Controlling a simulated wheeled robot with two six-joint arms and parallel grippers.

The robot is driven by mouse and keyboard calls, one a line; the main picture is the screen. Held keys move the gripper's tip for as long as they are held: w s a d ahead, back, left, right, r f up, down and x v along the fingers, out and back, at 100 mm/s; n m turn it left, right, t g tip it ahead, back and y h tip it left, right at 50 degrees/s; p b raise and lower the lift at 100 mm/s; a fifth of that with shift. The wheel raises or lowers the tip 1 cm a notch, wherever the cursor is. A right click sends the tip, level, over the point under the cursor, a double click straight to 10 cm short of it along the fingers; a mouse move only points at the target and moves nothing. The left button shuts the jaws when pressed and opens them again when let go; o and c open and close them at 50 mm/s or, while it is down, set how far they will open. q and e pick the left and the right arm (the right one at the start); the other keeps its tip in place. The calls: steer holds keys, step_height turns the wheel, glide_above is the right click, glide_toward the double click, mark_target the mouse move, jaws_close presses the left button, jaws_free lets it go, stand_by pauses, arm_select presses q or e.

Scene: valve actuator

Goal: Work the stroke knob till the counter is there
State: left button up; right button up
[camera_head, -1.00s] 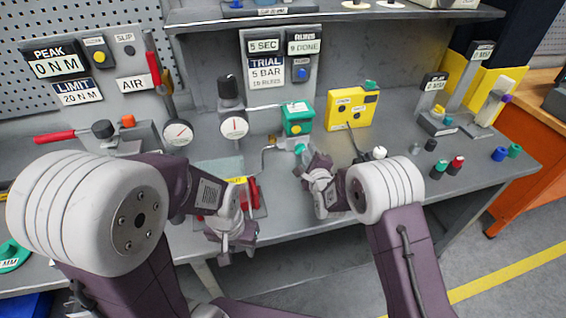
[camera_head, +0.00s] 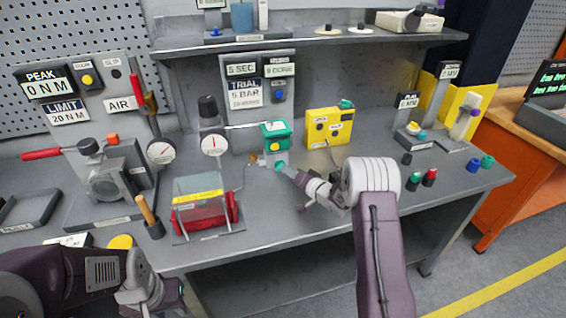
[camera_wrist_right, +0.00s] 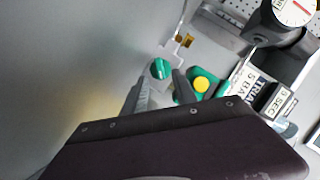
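The knob is a small green one (camera_head: 281,167) on the bench, below a green box with a yellow button (camera_head: 276,130); the knob also shows in the right wrist view (camera_wrist_right: 161,69). My right gripper (camera_head: 300,177) is at the knob. In the right wrist view its two fingers (camera_wrist_right: 160,84) are apart, with the knob between or just beyond their tips; I cannot tell whether they touch it. The counter (camera_head: 280,67) on the back panel appears to read 9 DONE. The trial card (camera_head: 246,92) beside it shows 5 BAR. My left gripper (camera_head: 155,294) is low at the left; its fingers are unclear.
A red device under a clear cover (camera_head: 204,208) stands at the front. A hammer-like tool with a wooden handle (camera_head: 148,212) stands left of it. A gauge (camera_head: 213,144), a yellow box (camera_head: 329,127) and several small coloured caps are on the bench. A shelf runs above.

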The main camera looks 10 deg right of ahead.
mark_target(280, 166)
steer(key=x, duration=0.3)
steer(key=shift+w+a+f, duration=0.2)
steer(key=shift+w, duration=0.4)
jaws_close()
arm_select(q)
steer(key=shift+r, duration=0.55)
